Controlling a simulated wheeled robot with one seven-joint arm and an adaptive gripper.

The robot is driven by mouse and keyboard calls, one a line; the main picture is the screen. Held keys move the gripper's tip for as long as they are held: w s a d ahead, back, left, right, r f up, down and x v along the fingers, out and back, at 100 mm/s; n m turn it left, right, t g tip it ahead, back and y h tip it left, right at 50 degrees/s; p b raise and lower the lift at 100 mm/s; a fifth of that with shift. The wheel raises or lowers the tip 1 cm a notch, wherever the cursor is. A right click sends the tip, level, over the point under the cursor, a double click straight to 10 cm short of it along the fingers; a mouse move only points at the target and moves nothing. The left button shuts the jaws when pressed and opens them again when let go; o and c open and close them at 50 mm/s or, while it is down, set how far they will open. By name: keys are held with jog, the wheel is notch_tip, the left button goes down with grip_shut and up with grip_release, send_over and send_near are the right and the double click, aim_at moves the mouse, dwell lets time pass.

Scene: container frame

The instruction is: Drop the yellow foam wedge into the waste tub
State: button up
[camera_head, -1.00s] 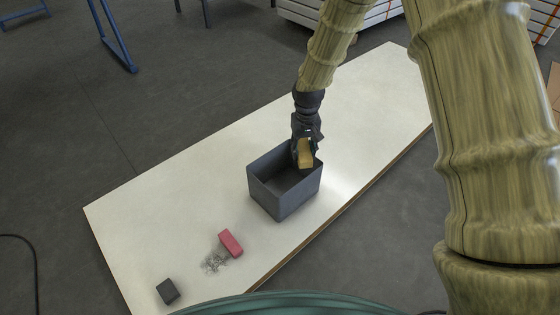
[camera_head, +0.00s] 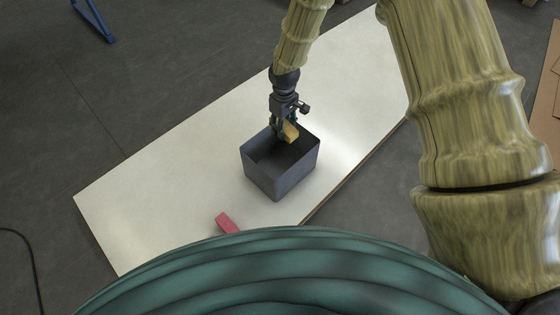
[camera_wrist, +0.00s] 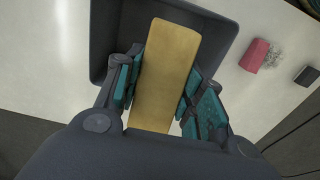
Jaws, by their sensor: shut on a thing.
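The yellow foam wedge (camera_head: 290,132) is held between the teal pads of my gripper (camera_head: 284,130). In the wrist view the wedge (camera_wrist: 166,75) sits lengthwise between both fingers of my gripper (camera_wrist: 160,95). The waste tub (camera_head: 282,177) is a dark grey open box standing on the white table. The wedge is over the tub's far part, around rim height; how far it is above the floor of the tub I cannot tell. In the wrist view the tub's wall (camera_wrist: 222,32) shows behind the wedge. The gripper hides part of the tub's far rim.
A pink block (camera_head: 226,222) lies on the white table (camera_head: 150,190) in front of the tub. In the wrist view, grey scraps (camera_wrist: 273,59) lie beside it and a dark block (camera_wrist: 306,76) lies farther right. The table left of the tub is clear.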

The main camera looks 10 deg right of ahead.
jog(key=shift+f+b, duration=2.65)
jog(key=shift+f, duration=0.1)
jog(key=o, duration=0.9)
jog(key=shift+o, duration=0.2)
jog(key=shift+r, duration=0.15)
notch_tip(320, 180, up, 12)
jog(key=shift+f, duration=0.1)
